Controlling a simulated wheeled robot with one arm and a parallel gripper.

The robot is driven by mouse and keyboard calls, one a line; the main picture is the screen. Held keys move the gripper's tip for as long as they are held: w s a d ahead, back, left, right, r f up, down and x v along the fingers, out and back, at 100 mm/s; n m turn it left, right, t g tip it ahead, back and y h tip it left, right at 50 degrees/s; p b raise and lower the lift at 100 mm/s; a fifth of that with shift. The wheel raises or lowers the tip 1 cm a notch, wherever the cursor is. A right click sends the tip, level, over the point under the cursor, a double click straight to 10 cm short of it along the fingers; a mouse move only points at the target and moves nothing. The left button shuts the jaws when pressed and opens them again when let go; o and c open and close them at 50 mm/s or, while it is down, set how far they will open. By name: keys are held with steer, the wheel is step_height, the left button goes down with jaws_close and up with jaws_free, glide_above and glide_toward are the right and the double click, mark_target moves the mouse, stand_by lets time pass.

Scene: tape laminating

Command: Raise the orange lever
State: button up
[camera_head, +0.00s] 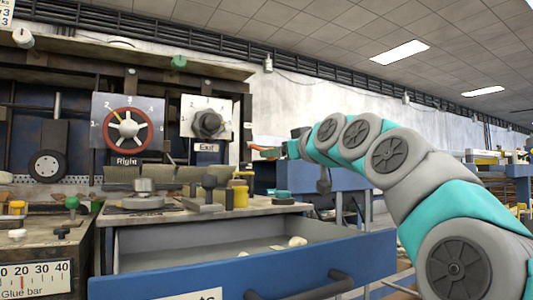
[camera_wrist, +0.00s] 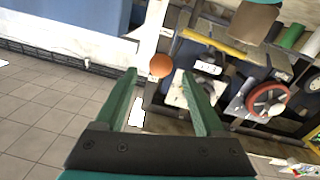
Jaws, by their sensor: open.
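The orange lever shows as a round orange knob (camera_wrist: 161,65) in the wrist view, framed between my fingertips. I cannot tell how far beyond the fingertips it is. In the head view a small orange piece (camera_head: 262,147) shows at the end of my arm, right of the Exit dial. My gripper (camera_wrist: 159,75) is open, with its two green fingers apart and nothing held. In the head view my gripper (camera_head: 272,153) is small and partly hidden by my wrist. The lever's shaft is not clear in either view.
The Right dial (camera_head: 125,129) and Exit dial (camera_head: 208,123) are on the machine panel. An open blue drawer (camera_head: 250,262) sticks out below the worktop. A red wheel (camera_wrist: 268,100) and yellow bar (camera_wrist: 213,43) show in the wrist view. Tiled floor (camera_wrist: 45,115) is clear at left.

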steer(key=shift+p+x, duration=0.65)
steer(key=shift+x, duration=2.4)
jaws_close()
